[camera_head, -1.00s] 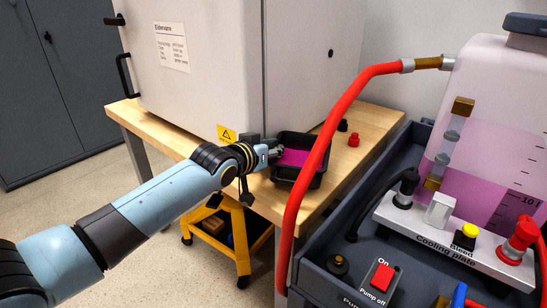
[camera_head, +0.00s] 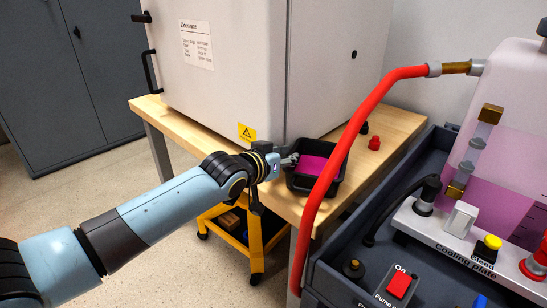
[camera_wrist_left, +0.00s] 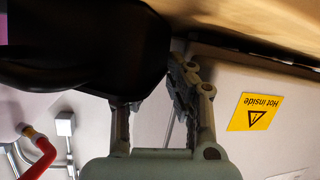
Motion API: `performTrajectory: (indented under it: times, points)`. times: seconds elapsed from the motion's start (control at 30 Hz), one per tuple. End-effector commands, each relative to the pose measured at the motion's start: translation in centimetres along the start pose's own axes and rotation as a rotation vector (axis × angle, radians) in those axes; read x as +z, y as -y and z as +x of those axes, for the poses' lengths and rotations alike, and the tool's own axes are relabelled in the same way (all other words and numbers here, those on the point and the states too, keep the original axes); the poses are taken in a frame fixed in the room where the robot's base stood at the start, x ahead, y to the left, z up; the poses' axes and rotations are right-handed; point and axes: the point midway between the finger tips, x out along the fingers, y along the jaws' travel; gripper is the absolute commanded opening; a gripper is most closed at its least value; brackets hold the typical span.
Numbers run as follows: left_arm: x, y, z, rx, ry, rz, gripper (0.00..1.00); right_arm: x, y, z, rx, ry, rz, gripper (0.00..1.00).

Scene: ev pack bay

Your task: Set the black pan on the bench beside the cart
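The black pan (camera_head: 300,185), with magenta liquid inside, is at the front edge of the wooden bench, by the white cabinet's corner. I cannot tell whether it rests on the wood or hangs just above it. My left gripper (camera_head: 287,161) is at the pan's left rim. In the left wrist view the dark pan (camera_wrist_left: 90,50) fills the upper left, against and between my fingers, which look closed on its edge; one finger is partly hidden behind it. My right gripper is not in view. The grey cart (camera_head: 340,262) stands at the right.
A red hose (camera_head: 330,170) arches in front of the pan's right side. Black (camera_head: 363,128) and red (camera_head: 374,143) caps stand on the bench (camera_head: 398,122) behind it, with bare wood around them. The white cabinet (camera_head: 240,80) blocks the back left. A yellow trolley (camera_head: 252,255) is below.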

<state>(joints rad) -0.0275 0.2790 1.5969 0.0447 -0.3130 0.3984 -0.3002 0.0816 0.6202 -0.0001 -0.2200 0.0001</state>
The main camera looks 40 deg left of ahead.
Motion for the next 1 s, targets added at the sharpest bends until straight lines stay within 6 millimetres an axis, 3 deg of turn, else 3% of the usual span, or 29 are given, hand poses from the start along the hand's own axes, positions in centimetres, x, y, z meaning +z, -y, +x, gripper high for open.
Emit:
performTrajectory:
  times: [0.1, 0.3, 0.57, 0.67, 0.77, 0.83, 0.93, 1.0]
  points:
    - [-0.2, 0.0, -3.1, 0.001, 0.001, 0.005, 0.15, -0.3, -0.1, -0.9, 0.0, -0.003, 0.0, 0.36]
    - [-0.1, 0.0, -7.0, 0.001, 0.0, 0.004, 0.15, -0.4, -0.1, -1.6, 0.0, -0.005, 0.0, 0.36]
    - [-0.1, 0.0, -8.9, 0.0, 0.0, 0.001, 0.15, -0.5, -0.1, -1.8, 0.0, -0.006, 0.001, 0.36]
    - [1.2, 0.5, -8.8, -0.01, 0.022, 0.006, 0.15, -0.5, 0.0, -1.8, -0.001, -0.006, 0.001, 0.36]
    - [5.8, 2.1, -8.5, -0.045, 0.101, 0.026, 0.15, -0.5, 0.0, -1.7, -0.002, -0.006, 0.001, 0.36]
    - [11.1, 3.7, -8.7, -0.079, 0.196, 0.048, 0.15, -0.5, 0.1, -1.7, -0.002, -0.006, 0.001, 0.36]
    - [21.3, 6.2, -10.7, -0.126, 0.38, 0.095, 0.15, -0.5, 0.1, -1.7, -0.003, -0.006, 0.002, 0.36]
    - [28.6, 7.5, -13.5, -0.146, 0.52, 0.129, 0.15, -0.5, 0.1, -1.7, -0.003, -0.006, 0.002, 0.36]
